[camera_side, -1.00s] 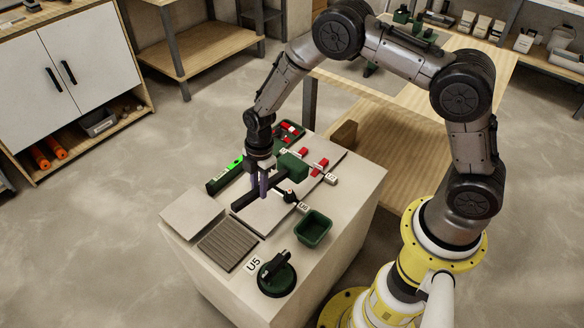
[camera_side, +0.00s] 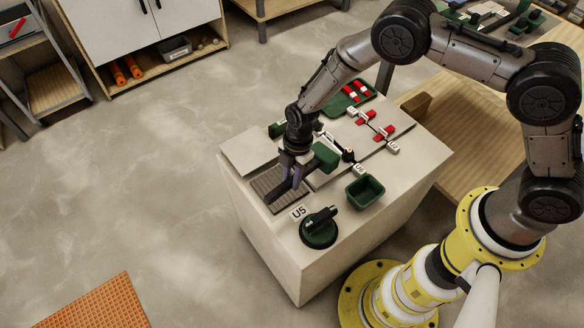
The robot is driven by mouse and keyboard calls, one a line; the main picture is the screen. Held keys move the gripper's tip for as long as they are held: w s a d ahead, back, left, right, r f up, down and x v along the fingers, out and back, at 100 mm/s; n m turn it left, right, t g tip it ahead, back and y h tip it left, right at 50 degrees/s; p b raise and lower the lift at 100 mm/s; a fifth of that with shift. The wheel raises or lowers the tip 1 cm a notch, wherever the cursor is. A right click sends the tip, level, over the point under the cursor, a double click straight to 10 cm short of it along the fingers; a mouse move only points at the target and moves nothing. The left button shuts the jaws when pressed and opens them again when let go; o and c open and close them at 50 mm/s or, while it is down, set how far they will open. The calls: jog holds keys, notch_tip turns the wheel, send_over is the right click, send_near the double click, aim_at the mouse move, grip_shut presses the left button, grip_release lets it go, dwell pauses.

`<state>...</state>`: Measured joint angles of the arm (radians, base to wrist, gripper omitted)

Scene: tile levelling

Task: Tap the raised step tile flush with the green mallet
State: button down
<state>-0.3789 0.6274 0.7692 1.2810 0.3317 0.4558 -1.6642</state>
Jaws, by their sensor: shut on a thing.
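My gripper (camera_side: 291,172) is shut on the dark handle of the green mallet. The mallet's green head (camera_side: 325,157) points right, over the pale tiles. Its handle (camera_side: 280,195) reaches down-left across a grey ribbed tile (camera_side: 264,184), which is partly hidden. The ribbed tile looks like the step tile, but I cannot tell how far it stands above its neighbours. The mallet appears above the worktop, and I cannot tell whether it touches any tile.
A green suction cup (camera_side: 319,232) stands by the U5 label (camera_side: 298,212). A green bin (camera_side: 365,191) lies to the right. Red wedge clips (camera_side: 385,132) sit along the tile joints. A green tray (camera_side: 353,97) with red parts is at the back.

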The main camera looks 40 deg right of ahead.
notch_tip(320, 180, down, 3)
jog(key=shift+r, duration=0.2)
jog(key=shift+w+r, duration=0.15)
jog(key=shift+r, duration=1.55)
notch_tip(320, 180, down, 4)
jog(key=shift+f, duration=0.25)
jog(key=shift+r, duration=0.1)
notch_tip(320, 180, up, 4)
jog(key=shift+f, duration=0.1)
jog(key=shift+r, duration=0.65)
